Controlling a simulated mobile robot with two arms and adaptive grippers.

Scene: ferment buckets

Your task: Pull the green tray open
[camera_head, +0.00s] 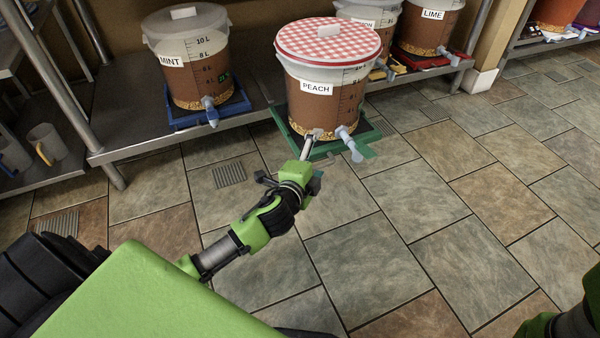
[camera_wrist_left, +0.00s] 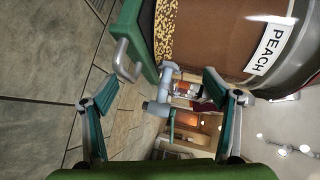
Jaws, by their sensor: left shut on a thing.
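The green tray (camera_head: 276,122) juts out past the shelf's front edge, carrying the PEACH bucket (camera_head: 312,108) with its red checkered lid. The bucket's grey tap (camera_head: 350,144) points forward over the tray's front. My left gripper (camera_head: 308,147) is at the tray's front, left of the tap, shut on its metal handle. In the left wrist view the handle (camera_wrist_left: 122,62) shows by one finger, and the tray (camera_wrist_left: 131,30) is at upper left. The fingers look apart there, and their contact is hard to see. My right gripper is not in view.
The MINT bucket (camera_head: 190,78) stands in a blue tray (camera_head: 232,106) on the metal shelf (camera_head: 140,135) to the left. The LIME bucket (camera_head: 425,30) is at the right. Mugs (camera_head: 48,142) sit at far left. The tiled floor (camera_head: 450,220) in front is clear.

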